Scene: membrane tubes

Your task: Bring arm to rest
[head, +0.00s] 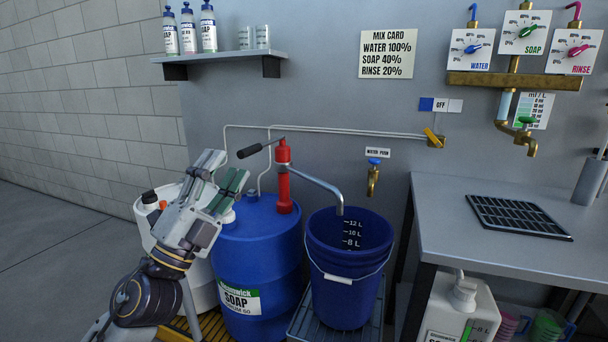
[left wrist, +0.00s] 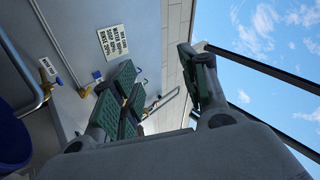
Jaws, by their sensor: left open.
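My left gripper (head: 223,184) is raised at the left in the head view, in front of the white container and the left side of the blue soap drum (head: 255,262). Its fingers point up and stand apart with nothing between them. In the left wrist view the green-padded fingers (left wrist: 160,92) are spread, with wall and sky behind them. My right gripper is in neither view.
A red hand pump (head: 283,178) with a dark handle stands on the drum. A blue bucket (head: 342,290) stands right of it under the spout. A grey bench (head: 490,254) with a black grate is at right. A shelf (head: 220,59) with bottles hangs above.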

